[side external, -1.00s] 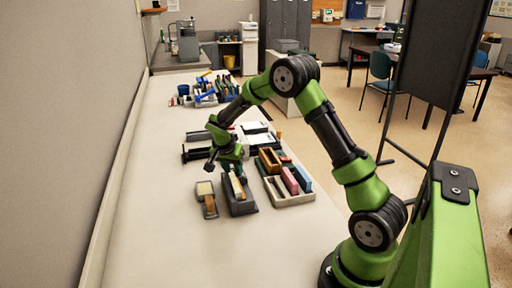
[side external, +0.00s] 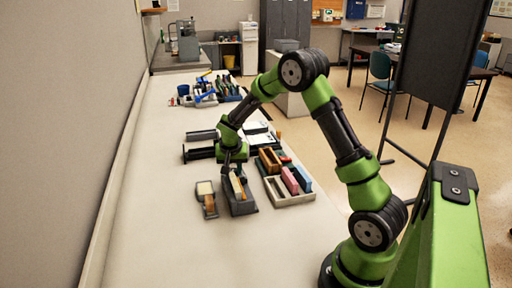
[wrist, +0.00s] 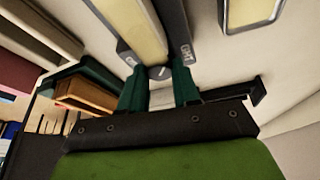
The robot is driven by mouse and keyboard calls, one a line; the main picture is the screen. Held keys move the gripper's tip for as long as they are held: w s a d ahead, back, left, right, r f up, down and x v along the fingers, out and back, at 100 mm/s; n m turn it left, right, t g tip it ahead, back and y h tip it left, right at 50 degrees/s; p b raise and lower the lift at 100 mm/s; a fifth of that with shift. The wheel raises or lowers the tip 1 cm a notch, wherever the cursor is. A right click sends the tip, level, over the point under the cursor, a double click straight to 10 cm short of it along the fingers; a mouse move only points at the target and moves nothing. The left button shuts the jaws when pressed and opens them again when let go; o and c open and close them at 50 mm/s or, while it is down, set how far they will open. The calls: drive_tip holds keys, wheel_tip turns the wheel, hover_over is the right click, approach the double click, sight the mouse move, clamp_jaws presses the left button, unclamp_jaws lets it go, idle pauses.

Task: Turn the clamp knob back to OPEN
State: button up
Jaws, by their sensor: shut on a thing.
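The clamp fixture is a dark grey holder (side external: 241,207) with a tan block (side external: 237,186) in it, on the bench in the side external view. In the wrist view, its round grey knob (wrist: 160,73) with a pale line mark sits at the holder's end. In the side view, my gripper (side external: 234,160) is at the holder's far end and hides the knob.
A pale tray (side external: 292,199) with coloured blocks stands close on the right. Black bars (side external: 200,153) lie behind. The bench's near left is clear.

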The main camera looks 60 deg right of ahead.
drive_tip(key=n, duration=0.2)
drive_tip(key=n+t+y, duration=0.1)
drive_tip(key=n, duration=0.3)
drive_tip(key=shift+s+d+t+y, duration=0.2)
drive_tip(key=shift+d+t+y, duration=0.1)
drive_tip(key=shift+y, duration=0.1)
drive_tip(key=n+y, duration=0.1)
drive_tip(key=n, duration=0.2)
drive_tip(key=n+y, duration=0.1)
drive_tip(key=n, duration=0.2)
drive_tip(key=shift+d+n+t+y, duration=0.15)
drive_tip(key=shift+n+t+y, duration=0.15)
drive_tip(key=n, duration=0.2)
drive_tip(key=n+y, duration=0.1)
drive_tip(key=n, duration=0.1)
drive_tip(key=shift+w+d+n+y, duration=0.1)
drive_tip(key=shift+n+y, duration=0.2)
drive_tip(key=shift+n+g+y, duration=0.6)
drive_tip(key=shift+n, duration=1.3)
drive_tip(key=shift+d, duration=0.1)
drive_tip(key=o, duration=0.8)
drive_tip(key=shift+c, duration=0.2)
